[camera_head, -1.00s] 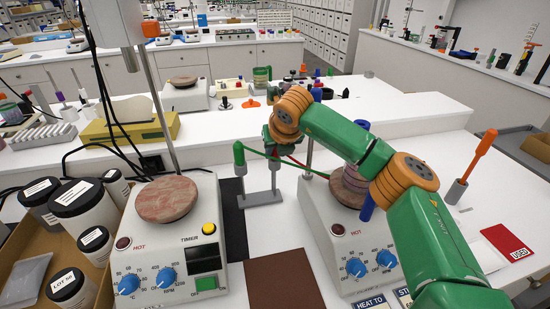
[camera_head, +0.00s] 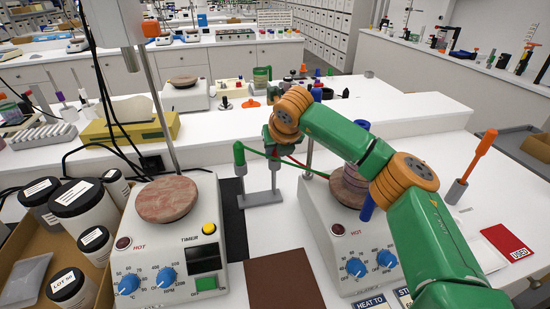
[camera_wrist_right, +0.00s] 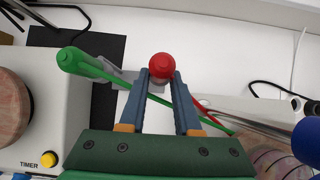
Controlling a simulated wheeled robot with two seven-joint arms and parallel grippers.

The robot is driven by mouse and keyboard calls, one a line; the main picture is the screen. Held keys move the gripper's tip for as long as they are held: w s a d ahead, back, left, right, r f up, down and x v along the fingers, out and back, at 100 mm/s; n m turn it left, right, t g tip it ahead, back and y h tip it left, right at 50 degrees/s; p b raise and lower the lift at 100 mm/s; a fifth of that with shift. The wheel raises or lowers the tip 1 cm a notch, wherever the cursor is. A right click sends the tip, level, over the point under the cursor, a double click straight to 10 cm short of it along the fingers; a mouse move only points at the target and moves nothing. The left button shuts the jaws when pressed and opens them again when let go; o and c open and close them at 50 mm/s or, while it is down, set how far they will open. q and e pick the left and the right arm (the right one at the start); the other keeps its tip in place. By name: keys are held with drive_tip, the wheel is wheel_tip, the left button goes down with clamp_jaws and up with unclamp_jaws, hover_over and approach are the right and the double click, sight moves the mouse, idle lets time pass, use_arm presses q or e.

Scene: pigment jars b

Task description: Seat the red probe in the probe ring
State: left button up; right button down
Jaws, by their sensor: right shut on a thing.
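My right gripper (camera_wrist_right: 162,85) is shut on the red probe (camera_wrist_right: 162,67), whose round red top shows between the fingertips in the right wrist view. In the head view the right gripper (camera_head: 272,138) is over the grey probe stand (camera_head: 262,197), and the red probe is mostly hidden there. A red cable (camera_wrist_right: 204,112) runs off to the right. The green probe (camera_head: 239,155) stands upright at the left of the stand, and it also shows in the wrist view (camera_wrist_right: 72,59). The probe ring is hidden by my gripper, so I cannot tell whether the red probe is in it.
One hotplate (camera_head: 163,267) stands left of the stand and another (camera_head: 345,250) on the right, partly behind my arm. The green cable (camera_wrist_right: 150,96) crosses below the fingers. A box of jars (camera_head: 112,282) is at the left. A brown mat (camera_head: 284,282) lies in front.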

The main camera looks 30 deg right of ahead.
drive_tip(key=shift+r+p, duration=0.6)
drive_tip(key=shift+r, duration=0.25)
idle(0.5)
wheel_tip(320, 180, up, 16)
drive_tip(key=p, duration=0.9)
drive_tip(key=shift+r+p, duration=0.2)
drive_tip(key=shift+p, duration=0.1)
idle(0.4)
